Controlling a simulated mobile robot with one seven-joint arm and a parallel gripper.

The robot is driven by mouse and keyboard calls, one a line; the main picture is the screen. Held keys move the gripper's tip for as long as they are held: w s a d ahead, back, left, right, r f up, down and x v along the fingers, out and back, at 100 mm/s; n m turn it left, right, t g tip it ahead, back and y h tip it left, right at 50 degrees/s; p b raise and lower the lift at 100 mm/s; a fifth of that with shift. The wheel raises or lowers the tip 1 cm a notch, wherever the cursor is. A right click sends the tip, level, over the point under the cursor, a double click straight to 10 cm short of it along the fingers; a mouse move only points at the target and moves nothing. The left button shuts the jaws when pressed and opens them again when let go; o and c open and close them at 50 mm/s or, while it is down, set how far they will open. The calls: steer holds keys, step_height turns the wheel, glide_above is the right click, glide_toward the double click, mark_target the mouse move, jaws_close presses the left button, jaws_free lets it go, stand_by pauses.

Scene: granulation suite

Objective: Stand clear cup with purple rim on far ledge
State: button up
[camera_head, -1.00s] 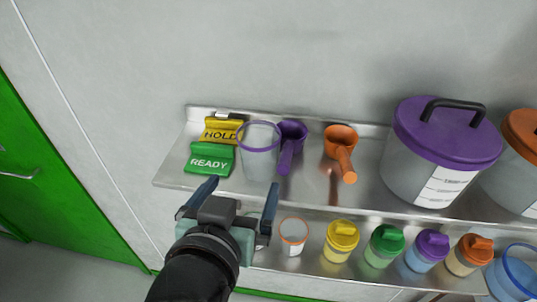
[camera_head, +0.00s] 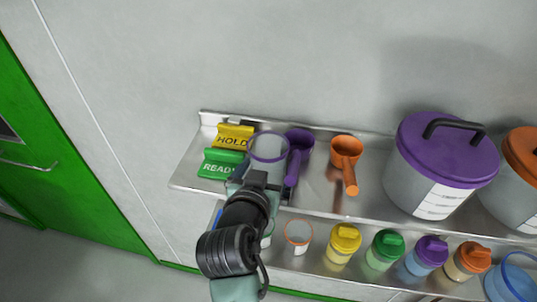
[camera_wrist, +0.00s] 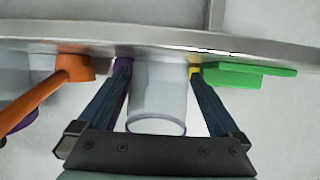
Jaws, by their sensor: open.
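The clear cup with a purple rim (camera_head: 267,150) stands upright on the upper metal ledge (camera_head: 322,198), just right of the signs. My gripper (camera_head: 260,180) is in front of the cup and hides its lower part in the head view. In the wrist view, which looks upside down, the clear cup (camera_wrist: 157,92) lies between the two spread fingers of my gripper (camera_wrist: 159,70). The jaws are open, with a finger on each side of the cup. Whether either finger touches it I cannot tell.
A yellow HOLD sign (camera_head: 235,136) and green READY sign (camera_head: 221,164) stand close left. A purple scoop (camera_head: 298,145), orange scoop (camera_head: 346,152) and purple-lidded tub (camera_head: 446,150) are to the right. A lower shelf holds an orange-rimmed cup (camera_head: 298,237) and several lidded containers.

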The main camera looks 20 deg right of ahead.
steer(key=shift+w+d+f, duration=0.3)
steer(key=shift+w+d, duration=0.05)
steer(key=shift+w, duration=0.1)
steer(key=shift+c, duration=0.2)
steer(key=c, duration=1.3)
steer(key=shift+o, duration=0.2)
steer(key=shift+r+b, duration=0.25)
steer(key=shift+b, duration=0.45)
